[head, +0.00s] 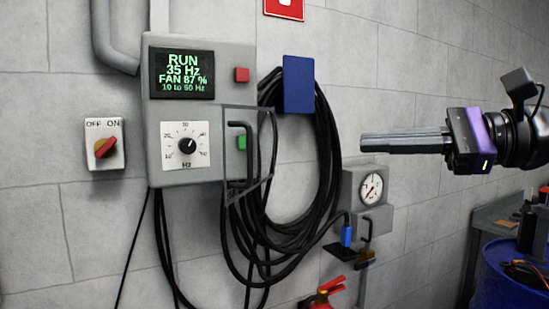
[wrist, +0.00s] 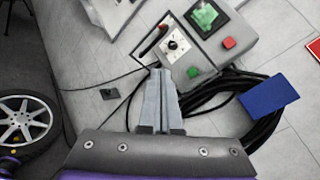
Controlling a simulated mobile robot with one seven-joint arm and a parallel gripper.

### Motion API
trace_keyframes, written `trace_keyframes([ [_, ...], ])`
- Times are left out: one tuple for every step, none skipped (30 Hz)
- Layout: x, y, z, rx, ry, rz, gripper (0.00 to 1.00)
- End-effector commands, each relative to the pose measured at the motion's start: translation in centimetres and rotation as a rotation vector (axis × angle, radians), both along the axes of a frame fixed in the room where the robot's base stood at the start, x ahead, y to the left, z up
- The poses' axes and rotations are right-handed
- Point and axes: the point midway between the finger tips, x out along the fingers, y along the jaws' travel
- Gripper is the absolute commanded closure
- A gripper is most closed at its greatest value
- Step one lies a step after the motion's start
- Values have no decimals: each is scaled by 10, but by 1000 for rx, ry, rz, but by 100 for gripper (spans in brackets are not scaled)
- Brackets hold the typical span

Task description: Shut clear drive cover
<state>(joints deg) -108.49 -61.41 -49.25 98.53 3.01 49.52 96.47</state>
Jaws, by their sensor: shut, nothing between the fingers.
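The drive box (head: 204,108) is grey, on the wall left of centre in the head view. Its clear drive cover (head: 262,150), thin-edged with a dark bar handle (head: 247,127), appears swung out from the box front, so it stands open. The green button (head: 241,143) shows through it. In the wrist view the green button (wrist: 193,72) is bare, and the clear cover (wrist: 150,42) shows left of the dial. My gripper (head: 365,143) is shut and empty, right of the cover and apart from it. Its fingertips (wrist: 160,72) overlap the box's lower edge in the wrist view.
Coiled black hoses (head: 325,160) hang under a blue plate (head: 298,84) between box and gripper in the head view. A gauge box (head: 371,188) is below my gripper. An OFF/ON switch (head: 105,146) is left of the box. A blue drum (head: 505,280) stands lower right.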

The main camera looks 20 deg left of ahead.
Motion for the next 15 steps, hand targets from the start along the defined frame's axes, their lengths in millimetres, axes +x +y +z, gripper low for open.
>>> trace_keyframes([
  [9,4,-4,19,155,57,100],
  [14,6,-7,23,243,83,100],
  [19,8,-11,26,348,117,100],
  [22,10,-13,26,417,140,100],
  [25,11,-15,25,478,159,100],
  [28,12,-18,21,547,180,100],
  [30,14,-18,21,588,194,100],
  [32,14,-20,17,622,205,100],
  [33,15,-22,14,655,215,100],
  [34,16,-22,13,674,221,100],
  [34,17,-22,12,685,226,100],
  [34,19,-23,11,696,228,100],
  [33,21,-23,10,699,229,100],
  [33,24,-23,9,699,230,100],
  [31,29,-24,8,697,231,100],
])
